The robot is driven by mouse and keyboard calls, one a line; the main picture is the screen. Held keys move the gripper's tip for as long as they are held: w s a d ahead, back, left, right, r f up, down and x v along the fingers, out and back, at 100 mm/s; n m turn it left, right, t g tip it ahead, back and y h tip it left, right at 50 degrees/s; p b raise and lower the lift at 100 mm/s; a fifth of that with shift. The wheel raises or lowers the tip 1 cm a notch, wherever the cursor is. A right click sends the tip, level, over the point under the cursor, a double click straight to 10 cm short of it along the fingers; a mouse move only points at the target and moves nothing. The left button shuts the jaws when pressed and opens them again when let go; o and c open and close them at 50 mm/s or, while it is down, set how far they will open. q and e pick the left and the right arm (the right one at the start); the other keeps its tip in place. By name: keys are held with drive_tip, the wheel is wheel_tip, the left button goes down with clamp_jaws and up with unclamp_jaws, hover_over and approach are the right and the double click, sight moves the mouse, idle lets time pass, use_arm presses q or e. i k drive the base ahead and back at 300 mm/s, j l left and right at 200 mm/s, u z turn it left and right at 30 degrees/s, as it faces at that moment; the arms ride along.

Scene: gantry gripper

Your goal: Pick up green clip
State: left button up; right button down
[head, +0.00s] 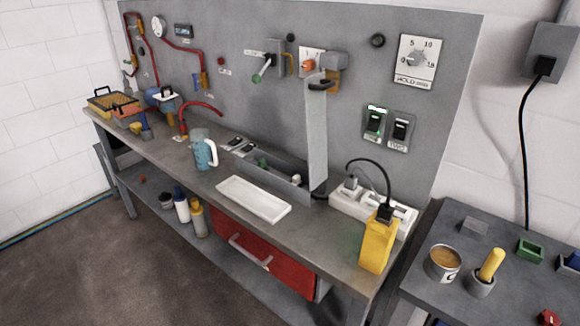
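A small green block-like piece (530,249), which looks like the green clip, lies on the grey side table at the right. It stands apart from the things around it, with bare tabletop about it. Neither of my grippers shows in the head view, so their distance from it cannot be told.
A yellow box (378,246) stands on the workbench's near end.

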sight(262, 162)
drive_tip(key=i+j+z, duration=0.1)
drive_tip(key=z, duration=0.35)
drive_tip(key=j+z, duration=0.25)
drive_tip(key=z, duration=0.15)
drive_tip(key=j+z, duration=0.2)
drive_tip(key=z, duration=0.25)
drive_tip(key=j+z, duration=0.45)
drive_tip(key=j, duration=0.65)
